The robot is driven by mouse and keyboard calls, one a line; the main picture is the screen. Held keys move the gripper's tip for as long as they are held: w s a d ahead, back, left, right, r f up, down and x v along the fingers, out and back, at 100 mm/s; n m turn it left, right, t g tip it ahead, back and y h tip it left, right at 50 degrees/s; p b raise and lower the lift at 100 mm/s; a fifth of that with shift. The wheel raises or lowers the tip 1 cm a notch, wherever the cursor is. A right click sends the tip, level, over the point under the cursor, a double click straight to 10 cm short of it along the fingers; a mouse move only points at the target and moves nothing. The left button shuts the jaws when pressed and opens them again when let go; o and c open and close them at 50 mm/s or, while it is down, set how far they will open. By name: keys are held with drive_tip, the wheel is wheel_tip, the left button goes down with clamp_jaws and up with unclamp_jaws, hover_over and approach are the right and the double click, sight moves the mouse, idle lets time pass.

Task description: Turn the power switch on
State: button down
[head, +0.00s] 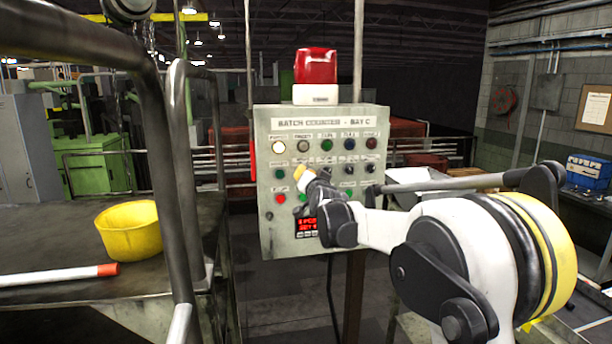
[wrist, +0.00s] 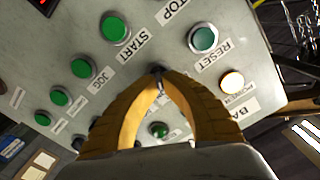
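The grey control panel (head: 300,245) in the head view reads BATCH COUNTER - BAY C. I cannot clearly make out which of its controls is the power switch. A lit white lamp labelled POWER (wrist: 232,82) shows in the wrist view; it is at the panel's upper left in the head view (head: 278,147). My gripper (wrist: 158,73) has its yellow fingertips drawn together at the panel face, between the RESET button (wrist: 203,40) and the JOG button (wrist: 82,66). A small dark part shows at the tips; whether they grip it is unclear. The fingers hide some controls and labels.
A red beacon (head: 316,66) stands on the panel. A red handle (head: 253,160) is on its left side. The floor below the panel is partly clear.

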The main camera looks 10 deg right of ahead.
idle(0.3)
drive_tip(key=c, duration=1.3)
unclamp_jaws()
drive_tip(key=shift+o, duration=0.2)
drive_tip(key=s, duration=1.2)
drive_tip(key=s+f+n+g+b, duration=0.6)
drive_tip(key=s+f+g+b, duration=0.5)
drive_tip(key=s+f, duration=2.9)
drive_tip(key=s+b, duration=0.1)
drive_tip(key=b, duration=0.7)
drive_tip(key=shift+s+a, duration=0.2)
drive_tip(key=shift+s, duration=0.2)
